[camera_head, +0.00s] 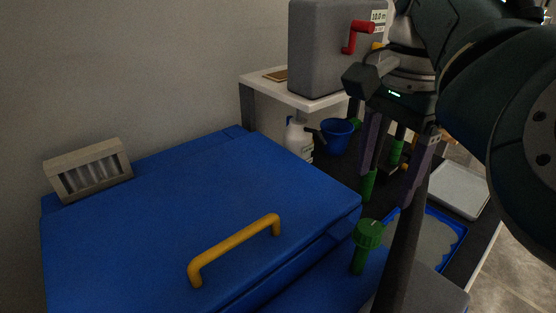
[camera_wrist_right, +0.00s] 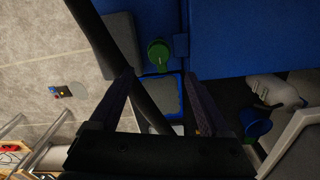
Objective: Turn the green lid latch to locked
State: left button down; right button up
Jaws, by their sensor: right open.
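The green lid latch (camera_head: 367,235) is a round knob on a short stem at the front right of the blue lid (camera_head: 150,225). It also shows in the wrist view (camera_wrist_right: 158,52), just beyond my fingertips. My right gripper (camera_head: 389,185) points down above and slightly right of the latch in the head view. In the wrist view its two dark fingers (camera_wrist_right: 158,80) are spread apart with nothing held between them. The latch appears apart from both fingers. I cannot tell from its angle whether it is locked. My left gripper is not in view.
A yellow handle (camera_head: 235,248) stands up from the lid. A dark bar (camera_head: 404,250) passes close right of the latch. Behind are a white bottle (camera_head: 298,140), a blue bucket (camera_head: 337,136) and a grey box with a red crank (camera_head: 325,50). A blue-rimmed tray (camera_head: 450,225) lies right.

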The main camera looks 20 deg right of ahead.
aim_at(369, 227)
notch_tip(369, 227, down, 10)
jog(key=shift+s+r+b, duration=0.15)
jog(key=shift+b, duration=0.45)
grip_shut()
dwell(0.4)
